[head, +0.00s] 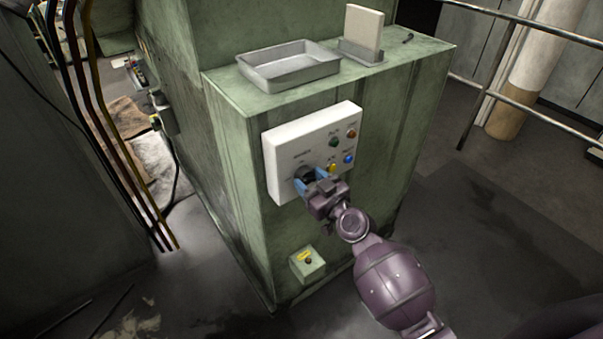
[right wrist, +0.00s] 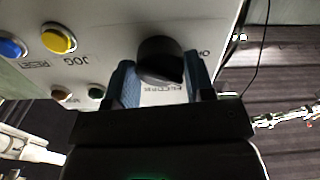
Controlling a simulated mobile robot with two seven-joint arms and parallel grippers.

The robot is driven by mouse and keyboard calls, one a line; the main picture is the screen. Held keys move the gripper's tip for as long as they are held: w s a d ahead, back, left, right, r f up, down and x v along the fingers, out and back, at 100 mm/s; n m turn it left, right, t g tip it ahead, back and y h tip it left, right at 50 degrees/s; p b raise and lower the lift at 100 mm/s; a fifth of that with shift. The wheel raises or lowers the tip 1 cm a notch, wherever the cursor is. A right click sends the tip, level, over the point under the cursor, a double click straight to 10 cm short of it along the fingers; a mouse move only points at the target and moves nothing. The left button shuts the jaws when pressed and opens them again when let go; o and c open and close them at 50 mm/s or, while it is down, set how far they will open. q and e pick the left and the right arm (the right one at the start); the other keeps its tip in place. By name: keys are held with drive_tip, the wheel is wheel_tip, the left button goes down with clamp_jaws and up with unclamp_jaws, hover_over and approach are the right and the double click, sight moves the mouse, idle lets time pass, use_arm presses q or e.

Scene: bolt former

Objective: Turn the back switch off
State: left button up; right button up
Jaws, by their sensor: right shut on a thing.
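A white control panel (head: 312,150) is fixed to the front of the green machine cabinet. At its lower left is a black rotary knob (right wrist: 160,60); in the head view my fingers largely cover it. My right gripper (head: 312,178) is at the panel with its blue fingers on either side of the knob, shut on it. In the right wrist view the fingers of my right gripper (right wrist: 161,85) flank the knob, and printed lettering shows beside it. I cannot read the knob's setting. My left gripper is not in view.
The panel also has yellow (right wrist: 58,38), blue (right wrist: 12,46), green (head: 334,142) and orange (head: 351,133) buttons. A small box with a yellow-marked button (head: 307,264) sits below. A grey tray (head: 288,72) rests on the cabinet. A metal railing (head: 488,90) stands at the right.

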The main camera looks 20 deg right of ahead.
drive_tip(key=n, duration=0.2)
drive_tip(key=shift+n, duration=0.4)
drive_tip(key=n, duration=0.3)
drive_tip(key=shift+n+p, duration=0.3)
drive_tip(key=o, duration=1.2)
drive_tip(key=shift+c, duration=0.2)
drive_tip(key=p+v, duration=0.2)
drive_tip(key=v, duration=0.6)
drive_tip(key=shift+p, duration=0.4)
